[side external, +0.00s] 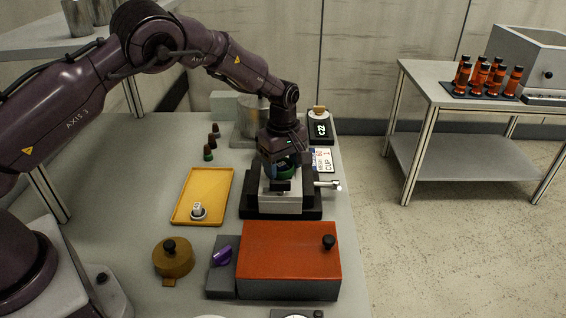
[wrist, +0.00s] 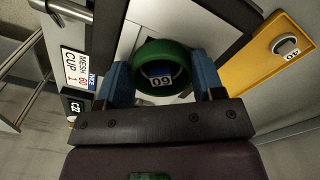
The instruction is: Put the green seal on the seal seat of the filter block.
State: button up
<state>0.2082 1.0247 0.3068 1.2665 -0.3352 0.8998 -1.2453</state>
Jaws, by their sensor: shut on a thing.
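The green seal (wrist: 178,48) is a thick ring. In the wrist view my gripper (wrist: 162,78) is shut on it, with a blue finger on each side. In the side view my gripper (side external: 284,168) points down over the filter block (side external: 281,204), a pale grey block on a black base.
A metal handle (side external: 327,185) sticks out right of the block. A yellow tray (side external: 185,212) with a small white tagged part (side external: 198,211) lies left. An orange-red box (side external: 285,262), a purple part (side external: 221,256) and a brass lid (side external: 173,262) are in front. A metal pot (side external: 250,115) stands behind.

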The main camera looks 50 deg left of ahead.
jog(key=o, duration=1.1)
jog(key=shift+o, duration=0.2)
notch_tip(320, 180, up, 8)
jog(key=shift+r, duration=0.1)
dwell(0.6)
